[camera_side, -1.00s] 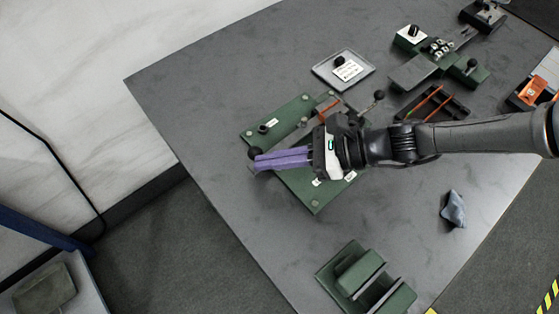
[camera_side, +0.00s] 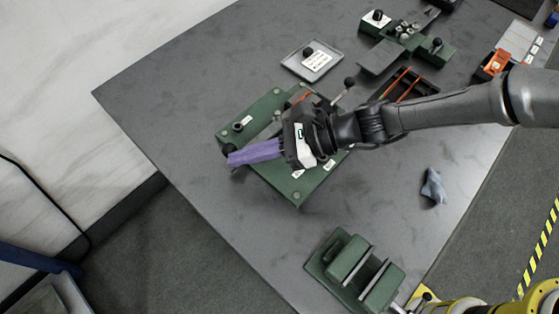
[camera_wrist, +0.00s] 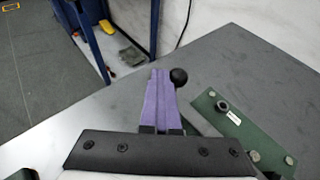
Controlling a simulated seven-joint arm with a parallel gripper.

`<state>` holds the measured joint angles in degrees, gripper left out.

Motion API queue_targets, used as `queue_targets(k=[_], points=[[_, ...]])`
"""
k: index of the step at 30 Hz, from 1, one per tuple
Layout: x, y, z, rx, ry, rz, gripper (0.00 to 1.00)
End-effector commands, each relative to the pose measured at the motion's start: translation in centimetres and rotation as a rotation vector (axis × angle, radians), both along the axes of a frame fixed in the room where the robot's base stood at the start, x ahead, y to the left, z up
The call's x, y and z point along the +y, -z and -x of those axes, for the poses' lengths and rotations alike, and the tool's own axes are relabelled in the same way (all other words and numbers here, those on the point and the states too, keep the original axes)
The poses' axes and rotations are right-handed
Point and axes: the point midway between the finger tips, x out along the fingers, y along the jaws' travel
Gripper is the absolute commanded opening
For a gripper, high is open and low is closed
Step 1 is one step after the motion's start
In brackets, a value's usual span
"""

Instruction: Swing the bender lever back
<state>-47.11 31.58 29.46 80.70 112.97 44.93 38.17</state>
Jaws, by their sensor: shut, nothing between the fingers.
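The bender has a green base plate (camera_side: 300,186) on the grey table. A lever's black ball knob (camera_side: 229,149) shows at the plate's left edge, right by my fingertips. In the wrist view the knob (camera_wrist: 179,77) is just right of the fingertips; I cannot tell if they touch. The lever's bar is mostly hidden behind my gripper. My gripper (camera_side: 232,160) reaches over the plate from the right, its purple fingers shut together and empty. They also show shut in the wrist view (camera_wrist: 158,72). A second black knob (camera_side: 349,82) stands on a rod at the plate's upper right.
A grey tray (camera_side: 291,64) with a label lies behind the plate. A green fixture (camera_side: 437,49) and a dark tray with copper-coloured strips (camera_side: 422,89) are at the upper right. A blue-grey cloth (camera_side: 432,187) lies right. A green block fixture (camera_side: 347,259) stands at the front.

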Motion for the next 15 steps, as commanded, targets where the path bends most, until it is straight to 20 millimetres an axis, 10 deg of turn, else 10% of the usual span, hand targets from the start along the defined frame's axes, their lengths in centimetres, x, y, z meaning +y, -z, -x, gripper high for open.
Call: queue_targets(k=[15], points=[[-5.0,-2.7,3.6,-0.001,0.001,-0.001,0.00]])
